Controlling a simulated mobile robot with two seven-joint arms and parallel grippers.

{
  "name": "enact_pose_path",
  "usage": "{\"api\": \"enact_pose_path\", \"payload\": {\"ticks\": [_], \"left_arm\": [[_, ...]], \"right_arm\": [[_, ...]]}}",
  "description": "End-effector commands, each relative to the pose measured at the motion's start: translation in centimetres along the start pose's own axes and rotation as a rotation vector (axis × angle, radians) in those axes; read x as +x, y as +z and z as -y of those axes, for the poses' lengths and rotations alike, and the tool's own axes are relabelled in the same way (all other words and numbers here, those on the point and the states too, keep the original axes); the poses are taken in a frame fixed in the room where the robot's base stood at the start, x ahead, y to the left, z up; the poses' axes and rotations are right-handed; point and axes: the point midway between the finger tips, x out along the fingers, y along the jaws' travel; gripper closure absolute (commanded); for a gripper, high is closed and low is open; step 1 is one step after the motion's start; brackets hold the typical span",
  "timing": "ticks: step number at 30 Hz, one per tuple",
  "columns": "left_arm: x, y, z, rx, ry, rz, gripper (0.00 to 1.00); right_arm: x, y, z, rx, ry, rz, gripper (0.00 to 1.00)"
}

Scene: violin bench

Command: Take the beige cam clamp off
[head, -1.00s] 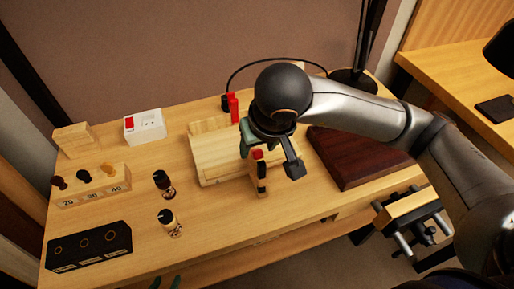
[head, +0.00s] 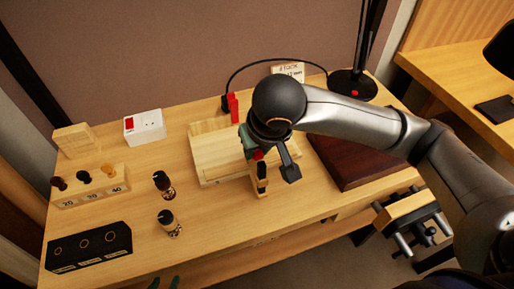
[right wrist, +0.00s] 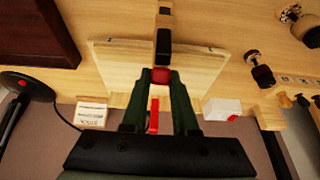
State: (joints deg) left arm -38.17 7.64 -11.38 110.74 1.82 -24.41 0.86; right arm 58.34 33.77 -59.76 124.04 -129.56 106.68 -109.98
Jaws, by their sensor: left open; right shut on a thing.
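The beige cam clamp (head: 262,187) stands at the front edge of the pale wooden board (head: 212,172), with a dark band and a red part near its top. It also shows in the right wrist view (right wrist: 163,18), running up from between the fingers. My right gripper (head: 257,152) is shut on the clamp's red upper part; in the right wrist view (right wrist: 160,82) its green fingers flank the red part. The gripper partly hides the clamp's top in the head view. My left gripper (head: 164,283) is open and empty at the bottom edge; only its fingertips show.
A red clamp (head: 233,106) stands at the board's back edge. A dark brown panel (head: 345,160) lies to the right. The front middle is clear.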

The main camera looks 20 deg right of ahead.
Motion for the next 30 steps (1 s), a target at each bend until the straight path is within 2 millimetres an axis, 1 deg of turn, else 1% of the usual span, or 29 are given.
{"api": "enact_pose_path", "payload": {"ticks": [11, 17, 23, 30], "left_arm": [[0.0, 0.0, 0.0, 0.001, 0.0, -0.001, 0.5], [-0.1, -0.1, 0.0, 0.001, 0.001, -0.002, 0.5], [-0.2, -0.3, -0.1, 0.001, 0.001, -0.005, 0.5], [-0.3, -0.4, 0.0, 0.001, 0.0, -0.006, 0.5]], "right_arm": [[0.0, 0.0, 0.0, 0.0, 0.0, 0.001, 1.0], [-0.1, -0.3, 0.0, 0.001, 0.001, 0.033, 1.0], [-0.3, -1.1, 0.0, 0.004, 0.002, 0.136, 1.0], [-0.3, -2.3, 0.0, 0.005, 0.002, 0.337, 1.0]]}}
